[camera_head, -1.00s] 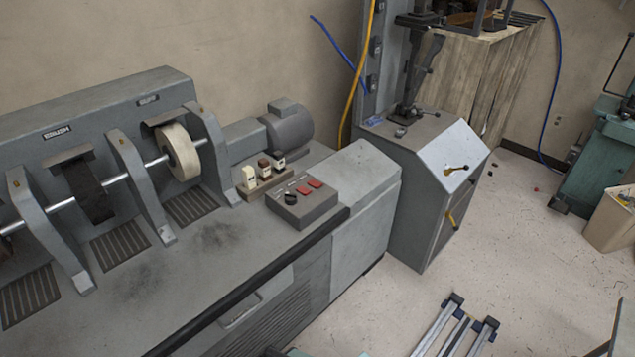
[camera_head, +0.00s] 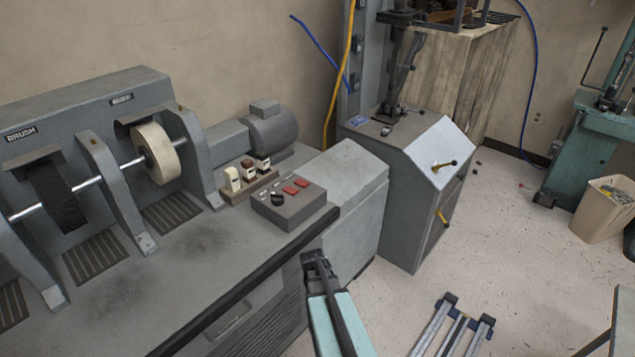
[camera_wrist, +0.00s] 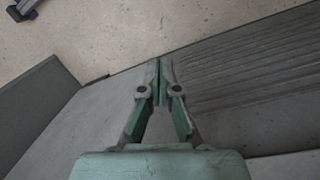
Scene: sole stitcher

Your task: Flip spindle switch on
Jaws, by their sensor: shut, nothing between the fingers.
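A dark control box (camera_head: 289,205) sits on the right end of the bench. On its top are a round black knob (camera_head: 277,198) and two red switches (camera_head: 296,186). Their labels are too small to read, so I cannot tell which is the spindle switch, or its position. My gripper (camera_head: 312,257) is in front of the bench edge, nearer the camera than the box and apart from it. In the wrist view my gripper (camera_wrist: 161,70) is shut and empty, with the grey bench front and floor behind it; no switch shows there.
The bench (camera_head: 190,275) carries a spindle with a pale wheel (camera_head: 155,153) and a motor (camera_head: 270,133). Small bottles (camera_head: 247,172) stand just behind the box. A grey cabinet (camera_head: 400,215) with a lever stands to the right. Rails (camera_head: 450,325) lie on otherwise open floor.

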